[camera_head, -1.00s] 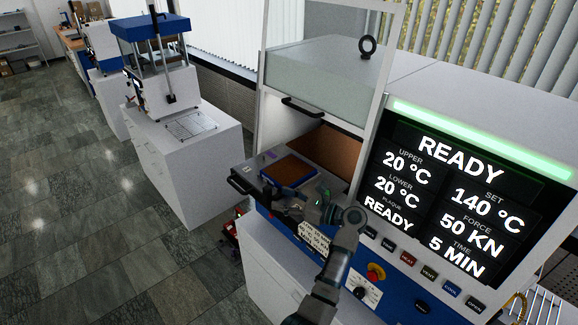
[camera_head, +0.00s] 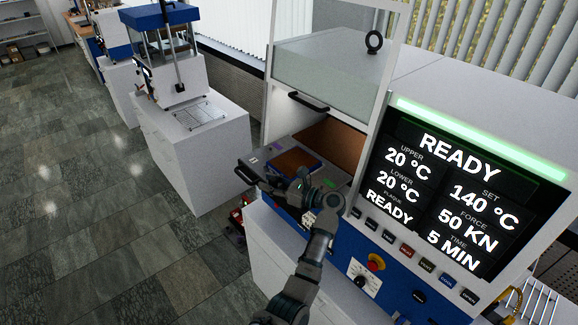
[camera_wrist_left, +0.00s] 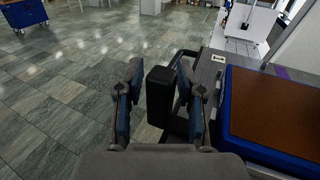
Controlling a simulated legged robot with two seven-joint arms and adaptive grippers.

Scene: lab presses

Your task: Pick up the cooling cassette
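A grey tray (camera_head: 258,157) with a blue-edged brown plate (camera_head: 296,160) sticks out of the open bay of the near press. The plate also shows at the right of the left wrist view (camera_wrist_left: 280,110). No label marks the cooling cassette, so I cannot tell whether it is this plate or the tray. A black handle (camera_head: 244,173) is on the tray's outer end. My left gripper (camera_head: 276,184) is at the tray's front, beside the handle. In the wrist view its fingers (camera_wrist_left: 160,80) are apart, either side of a black block (camera_wrist_left: 160,98). My right gripper is not in view.
The press's display (camera_head: 436,195) reads READY, with a button row and red knob (camera_head: 376,262) below. A glazed guard (camera_head: 335,75) is above the bay. Another press (camera_head: 165,50) stands on a white cabinet (camera_head: 200,150) to the left.

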